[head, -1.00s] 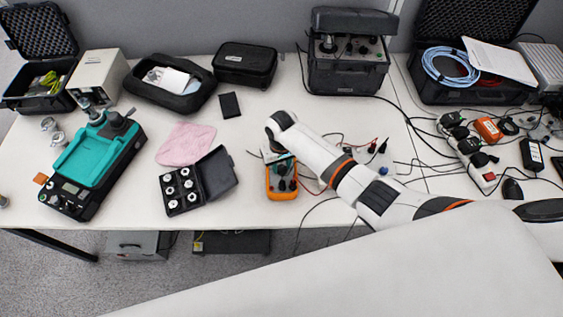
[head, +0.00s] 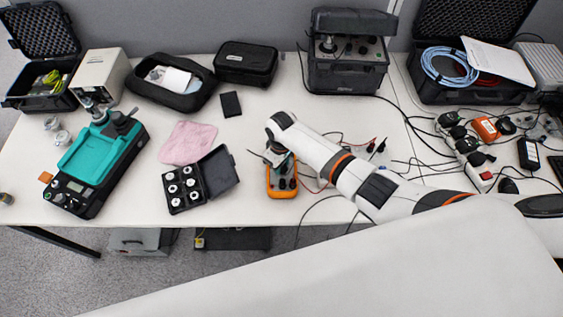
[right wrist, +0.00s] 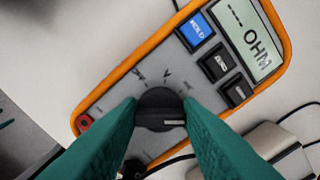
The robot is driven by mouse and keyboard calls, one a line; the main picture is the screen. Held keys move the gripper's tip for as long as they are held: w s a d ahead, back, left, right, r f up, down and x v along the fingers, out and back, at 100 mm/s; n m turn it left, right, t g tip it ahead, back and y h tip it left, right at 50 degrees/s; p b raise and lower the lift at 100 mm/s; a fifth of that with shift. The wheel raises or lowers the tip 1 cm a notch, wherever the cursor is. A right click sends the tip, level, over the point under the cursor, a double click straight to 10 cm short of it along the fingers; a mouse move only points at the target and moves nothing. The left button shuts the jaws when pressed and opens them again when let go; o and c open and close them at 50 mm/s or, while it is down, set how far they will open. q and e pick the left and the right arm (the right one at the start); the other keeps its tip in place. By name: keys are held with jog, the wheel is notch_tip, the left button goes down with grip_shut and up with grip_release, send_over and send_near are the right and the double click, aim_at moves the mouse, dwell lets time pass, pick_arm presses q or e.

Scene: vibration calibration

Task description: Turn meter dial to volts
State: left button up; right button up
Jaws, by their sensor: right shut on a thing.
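The orange and grey multimeter (head: 282,191) lies on the table's front middle in the head view. It fills much of the right wrist view (right wrist: 190,62), where its display (right wrist: 250,40) shows dashes and what reads as OHM. The round black dial (right wrist: 158,108) sits between the two teal fingers of my right gripper (right wrist: 160,115), which is shut on it. A pale line marks the dial's lower edge, and a V label is printed just above it. In the head view my right gripper (head: 277,157) is over the meter and partly hides it. My left gripper is not in view.
An open black case of white weights (head: 190,185) and a pink cloth (head: 188,143) lie left of the meter. Thin cables and probes run to its right. A teal-topped device (head: 95,165) stands further left. The table's front edge is close below the meter.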

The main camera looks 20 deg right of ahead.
dwell(0.3)
jog(key=o, duration=1)
notch_tip(320, 180, up, 12)
jog(key=shift+b, duration=0.5)
